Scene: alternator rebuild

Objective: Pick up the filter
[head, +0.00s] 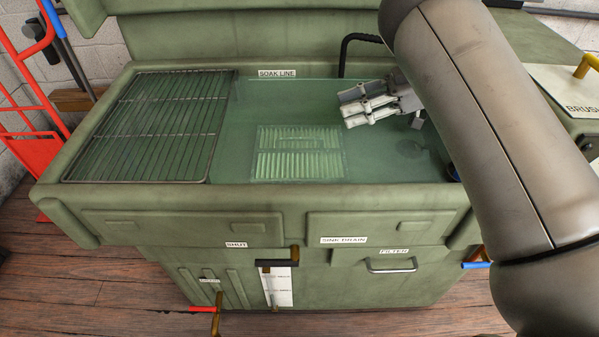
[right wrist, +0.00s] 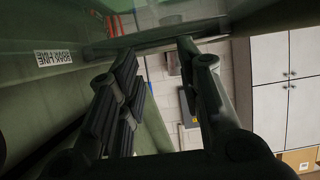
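A pale, pleated rectangular panel that looks like the filter (head: 298,164) lies flat in the green liquid of the sink, near the middle of its front side. My right gripper (head: 352,104) is above the sink, up and to the right of the panel and apart from it. In the right wrist view its two fingers (right wrist: 160,85) stand apart with nothing between them, so it is open. The panel does not show clearly there. My left gripper is not in view.
The green sink (head: 250,196) has a wire rack (head: 150,125) over its left part. A black curved pipe (head: 345,50) rises at the back. The front has a handled panel labelled FILTER (head: 390,266) and drain levers (head: 278,264). A red hand truck (head: 30,130) stands at left.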

